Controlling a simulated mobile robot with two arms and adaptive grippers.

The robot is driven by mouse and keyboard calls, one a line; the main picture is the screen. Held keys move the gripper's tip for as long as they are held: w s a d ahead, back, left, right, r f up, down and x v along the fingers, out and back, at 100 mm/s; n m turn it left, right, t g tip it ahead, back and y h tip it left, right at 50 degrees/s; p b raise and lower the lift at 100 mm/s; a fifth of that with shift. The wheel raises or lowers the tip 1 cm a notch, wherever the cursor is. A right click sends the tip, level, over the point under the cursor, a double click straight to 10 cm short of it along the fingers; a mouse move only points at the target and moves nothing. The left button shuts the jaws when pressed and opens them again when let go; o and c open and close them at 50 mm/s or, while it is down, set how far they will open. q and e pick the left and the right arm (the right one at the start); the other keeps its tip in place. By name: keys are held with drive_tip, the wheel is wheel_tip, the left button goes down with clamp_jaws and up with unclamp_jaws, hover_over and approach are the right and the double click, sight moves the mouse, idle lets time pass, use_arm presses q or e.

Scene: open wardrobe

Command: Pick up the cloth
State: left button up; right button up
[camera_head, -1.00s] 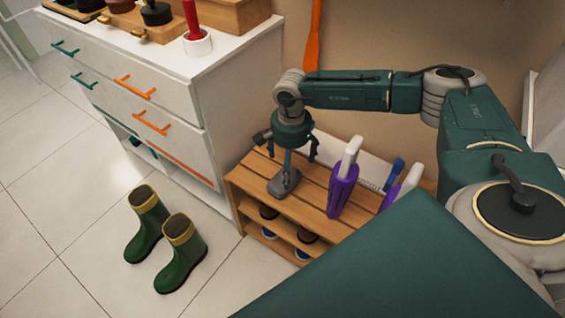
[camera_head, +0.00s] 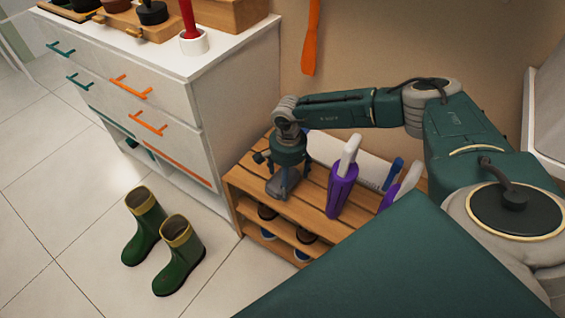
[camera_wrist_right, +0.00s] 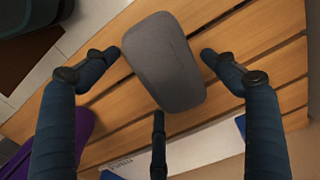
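A grey, rounded, block-shaped thing (camera_head: 276,188) lies on the wooden slatted rack (camera_head: 240,180); it is the only thing here that could be the cloth, though it looks smooth and firm. It also shows in the right wrist view (camera_wrist_right: 163,62). My right gripper (camera_head: 287,172) points down just above it. In the right wrist view the gripper (camera_wrist_right: 160,56) has its fingers spread, one on either side of the grey thing and one at its near end. I see no clear contact. My left gripper is not in view.
A purple holder (camera_head: 341,192) with a white top stands on the rack right of the gripper, with a blue-and-white thing (camera_head: 393,174) beyond. A white drawer cabinet (camera_head: 228,105) rises on the left. Green boots (camera_head: 180,258) stand on open tiled floor.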

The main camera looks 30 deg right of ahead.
drive_tip(key=c, duration=0.7)
drive_tip(key=shift+c, duration=0.2)
drive_tip(key=shift+r, duration=0.2)
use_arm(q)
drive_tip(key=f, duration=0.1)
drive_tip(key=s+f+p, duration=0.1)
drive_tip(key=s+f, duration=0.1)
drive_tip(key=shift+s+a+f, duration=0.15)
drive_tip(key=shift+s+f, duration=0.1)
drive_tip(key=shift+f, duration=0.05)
use_arm(e)
wheel_tip(320, 180, up, 10)
drive_tip(key=shift+f, duration=0.15)
